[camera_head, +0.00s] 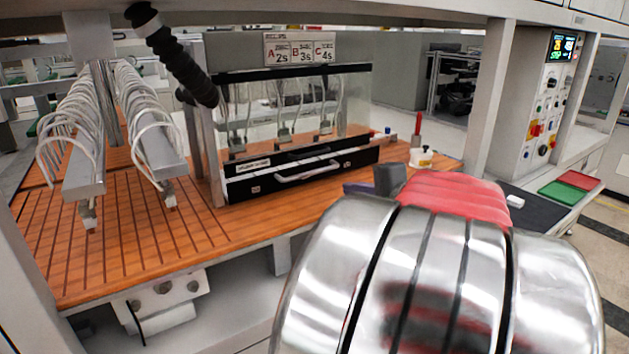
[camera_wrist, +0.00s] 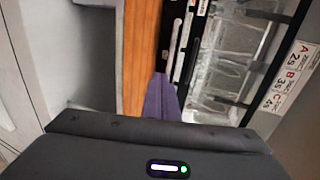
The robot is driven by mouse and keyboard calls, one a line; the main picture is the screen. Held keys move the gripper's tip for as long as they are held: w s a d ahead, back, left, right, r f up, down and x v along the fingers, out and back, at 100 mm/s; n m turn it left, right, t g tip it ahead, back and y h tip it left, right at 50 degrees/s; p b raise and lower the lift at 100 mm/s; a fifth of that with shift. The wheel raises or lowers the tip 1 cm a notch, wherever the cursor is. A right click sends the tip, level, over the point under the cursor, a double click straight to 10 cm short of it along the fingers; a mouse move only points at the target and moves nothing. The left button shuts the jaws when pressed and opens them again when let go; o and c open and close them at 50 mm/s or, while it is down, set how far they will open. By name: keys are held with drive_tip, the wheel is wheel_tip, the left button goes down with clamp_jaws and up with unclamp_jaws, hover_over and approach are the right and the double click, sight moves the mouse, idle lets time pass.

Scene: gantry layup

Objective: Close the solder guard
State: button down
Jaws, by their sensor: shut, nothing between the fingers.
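The solder guard (camera_head: 350,105) is a clear panel at the front of the solder station, with a black bar above and black strips below. A labelled black strip (camera_head: 262,165) has a small dark handle; below it a black front carries a silver handle (camera_head: 308,173). I cannot tell how far open the guard is. In the wrist view the clear panel (camera_wrist: 232,75) and silver handle (camera_wrist: 173,45) appear sideways. My gripper (camera_wrist: 161,92) is shut and empty, its purple fingers pointing towards the black front. In the head view its fingers (camera_head: 358,188) are partly hidden by my arm.
White curved hooks hang on two metal rails (camera_head: 85,165) at left. A black ribbed hose (camera_head: 175,55) hangs near the station's left. A small white bottle (camera_head: 420,158) and red item stand right of it. The slatted wooden deck (camera_head: 150,240) is clear in front.

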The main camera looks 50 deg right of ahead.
drive_tip(key=t, duration=0.1)
drive_tip(key=s+t, duration=0.1)
drive_tip(key=t, duration=0.1)
drive_tip(key=a+r+t+h, duration=0.1)
drive_tip(key=t, duration=0.1)
drive_tip(key=shift+s, duration=0.25)
drive_tip(key=x, duration=1.4)
drive_tip(key=shift+d+f, duration=0.1)
idle(0.3)
